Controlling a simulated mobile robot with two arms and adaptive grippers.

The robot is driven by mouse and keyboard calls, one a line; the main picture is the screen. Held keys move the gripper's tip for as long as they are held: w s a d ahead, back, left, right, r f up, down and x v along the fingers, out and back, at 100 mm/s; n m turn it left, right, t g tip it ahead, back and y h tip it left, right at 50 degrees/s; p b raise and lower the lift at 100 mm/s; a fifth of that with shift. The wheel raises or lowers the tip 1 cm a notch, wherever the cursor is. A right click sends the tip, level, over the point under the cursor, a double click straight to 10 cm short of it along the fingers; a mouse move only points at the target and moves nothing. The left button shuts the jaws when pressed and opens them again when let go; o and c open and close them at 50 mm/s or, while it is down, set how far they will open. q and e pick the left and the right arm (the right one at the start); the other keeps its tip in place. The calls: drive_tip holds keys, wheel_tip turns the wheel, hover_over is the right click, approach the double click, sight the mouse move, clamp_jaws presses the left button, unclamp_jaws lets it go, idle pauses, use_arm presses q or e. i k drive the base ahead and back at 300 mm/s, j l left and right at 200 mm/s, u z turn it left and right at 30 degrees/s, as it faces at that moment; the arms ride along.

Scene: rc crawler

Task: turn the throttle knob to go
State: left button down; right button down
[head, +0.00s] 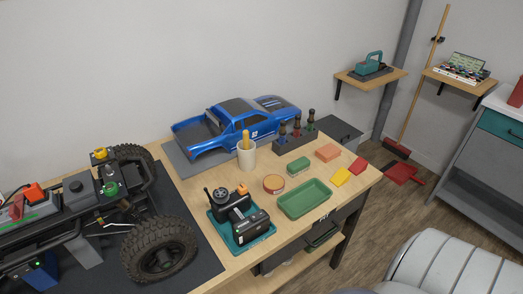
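A dark handheld controller (243,219) with a small black wheel (221,196) and an orange knob (242,189) stands on a teal tray (252,240) near the table's front edge. I cannot tell which part is the throttle knob or read any setting. The crawler chassis (75,215) with big black tyres (158,250) is on a dark mat at the left, cut off by the picture edge. It carries a yellow part (100,154), a green part (110,188) and an orange part (33,192).
Behind the controller are a blue truck body (235,125), a cream cup (246,158) and a rack of drivers (296,140). Bare wood lies around the tin.

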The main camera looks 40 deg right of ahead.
sight(242, 188)
drive_tip(key=z, duration=1)
drive_tip(key=k+l+u, duration=0.1)
drive_tip(key=l+u, duration=0.25)
